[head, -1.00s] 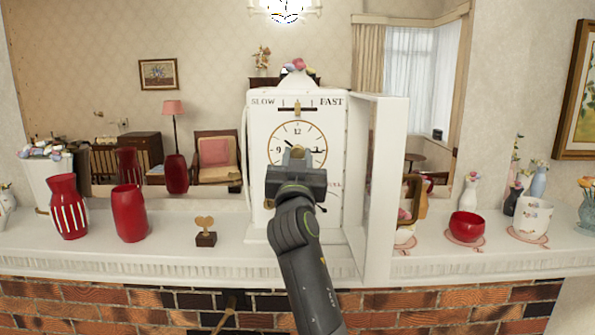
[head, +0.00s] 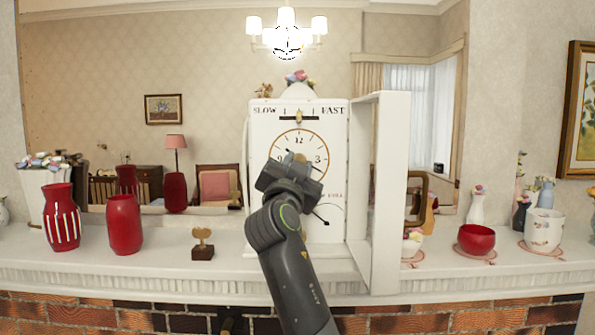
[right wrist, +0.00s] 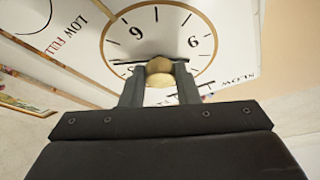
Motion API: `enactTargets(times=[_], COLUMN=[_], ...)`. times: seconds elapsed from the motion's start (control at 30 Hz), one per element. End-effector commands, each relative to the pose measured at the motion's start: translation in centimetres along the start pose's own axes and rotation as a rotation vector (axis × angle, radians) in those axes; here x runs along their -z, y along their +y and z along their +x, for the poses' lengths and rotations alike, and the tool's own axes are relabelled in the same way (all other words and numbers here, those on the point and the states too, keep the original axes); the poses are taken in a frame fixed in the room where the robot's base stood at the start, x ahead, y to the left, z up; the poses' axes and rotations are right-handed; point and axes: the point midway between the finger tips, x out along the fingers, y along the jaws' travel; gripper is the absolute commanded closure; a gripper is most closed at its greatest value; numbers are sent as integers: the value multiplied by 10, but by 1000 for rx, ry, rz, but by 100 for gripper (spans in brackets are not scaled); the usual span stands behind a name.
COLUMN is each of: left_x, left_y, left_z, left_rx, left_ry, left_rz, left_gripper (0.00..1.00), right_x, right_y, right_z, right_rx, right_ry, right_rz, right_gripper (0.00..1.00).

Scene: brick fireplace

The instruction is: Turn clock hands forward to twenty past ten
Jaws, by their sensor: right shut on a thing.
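A white clock (head: 257,190) stands on the mantel, its face (head: 300,141) marked SLOW and FAST above. A lower dial shows partly below the face. In the right wrist view the face (right wrist: 165,32) appears nearly upside down. My right gripper (head: 293,163) is at the middle of the face, tilted. In the right wrist view its fingers (right wrist: 160,92) are shut on a round brass knob (right wrist: 160,66). A dark hand reaches left from the knob in that view. Another hand shows towards ten in the head view. My gripper hides part of the face. My left gripper is not in view.
The clock's white door (head: 386,190) stands open at its right. A brass-topped wooden block (head: 202,245) and red vases (head: 124,225) stand left on the mantel (head: 150,272). A red bowl (head: 476,240) and a white pot (head: 543,230) stand right.

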Motion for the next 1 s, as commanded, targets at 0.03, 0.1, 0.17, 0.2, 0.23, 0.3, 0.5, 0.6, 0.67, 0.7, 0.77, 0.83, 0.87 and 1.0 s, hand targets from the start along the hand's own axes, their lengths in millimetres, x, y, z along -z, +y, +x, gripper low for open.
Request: enactTargets(times=[0.03,0.1,0.17,0.2,0.23,0.3,0.5,0.6,0.67,0.7,0.77,0.83,0.87,1.0], left_x=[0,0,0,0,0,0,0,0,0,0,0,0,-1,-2], left_y=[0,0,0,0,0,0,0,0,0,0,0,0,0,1], left_z=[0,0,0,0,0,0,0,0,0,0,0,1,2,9], left_rx=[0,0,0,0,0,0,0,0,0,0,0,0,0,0], left_ry=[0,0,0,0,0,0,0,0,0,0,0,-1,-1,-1], left_rz=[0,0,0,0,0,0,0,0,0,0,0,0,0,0], left_gripper=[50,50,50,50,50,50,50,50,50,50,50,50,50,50], right_x=[-2,-2,-1,-1,-1,-1,-1,-1,-1,-1,-1,-1,-1,-3], right_y=[0,0,0,0,0,0,0,0,0,0,0,0,0,0], right_z=[0,0,0,0,0,0,0,0,0,0,0,-1,-2,-14], right_rx=[-2,-3,-3,-2,-2,-2,-2,-1,-1,-1,-1,-1,0,1], right_ry=[-3,-3,-4,-4,-4,-4,-3,-2,-2,-2,-1,-1,-1,-1], right_rz=[2,3,3,3,3,2,2,2,2,2,2,2,3,5], right_gripper=[94,94,94,94,94,94,53,50,50,50,50,50,50,50])
